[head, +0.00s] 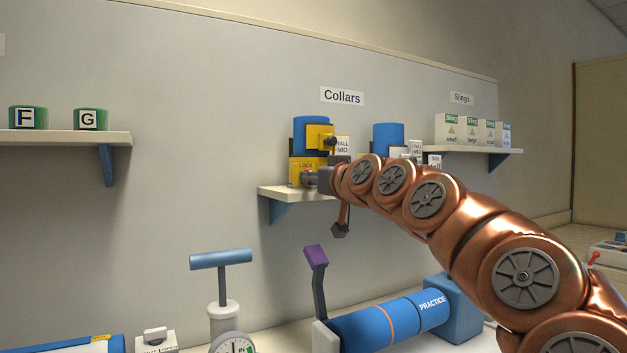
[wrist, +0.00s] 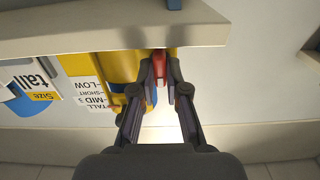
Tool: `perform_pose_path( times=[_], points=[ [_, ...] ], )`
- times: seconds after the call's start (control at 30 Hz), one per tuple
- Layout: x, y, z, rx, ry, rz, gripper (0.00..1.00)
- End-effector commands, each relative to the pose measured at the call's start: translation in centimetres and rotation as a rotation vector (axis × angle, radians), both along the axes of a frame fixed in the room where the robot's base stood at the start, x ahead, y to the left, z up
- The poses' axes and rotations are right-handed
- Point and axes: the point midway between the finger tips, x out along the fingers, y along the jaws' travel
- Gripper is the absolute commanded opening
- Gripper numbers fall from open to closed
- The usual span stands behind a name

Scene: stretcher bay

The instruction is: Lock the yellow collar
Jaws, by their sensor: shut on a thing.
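The yellow collar (head: 319,134) stands on the Collars shelf around a blue post (head: 311,123). In the wrist view the picture looks upside down, and the collar's yellow body (wrist: 118,68) is left of the fingers. My gripper (head: 311,179) is at the front of the collar's lower part. In the wrist view my gripper (wrist: 159,80) is shut on a small red piece (wrist: 159,63) beside the yellow body. The fingers hide part of the red piece, so I cannot tell its full shape or whether it is locked.
The shelf (head: 279,191) edge runs close to the fingers. A white TALL-MID card (wrist: 91,92) stands beside the collar. A second blue post (head: 388,137) stands to the right, partly behind my arm. A blue PRACTICE cylinder (head: 375,322) and a pump gauge (head: 227,343) are below.

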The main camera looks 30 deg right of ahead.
Motion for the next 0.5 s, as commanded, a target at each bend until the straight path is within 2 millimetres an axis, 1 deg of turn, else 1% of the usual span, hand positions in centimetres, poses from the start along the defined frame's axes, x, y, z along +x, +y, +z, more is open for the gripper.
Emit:
perform_pose_path(
  times=[0.03, 0.4, 0.43, 0.5],
  points=[
    [0.07, 0.05, -0.25, 0.006, 0.004, 0.002, 0.0],
    [0.08, 0.06, -0.27, 0.01, 0.004, 0.003, 0.0],
    [0.08, 0.06, -0.27, 0.01, 0.004, 0.003, 0.15],
    [0.06, 0.05, -0.24, 0.01, 0.004, 0.003, 0.22]
  ],
)
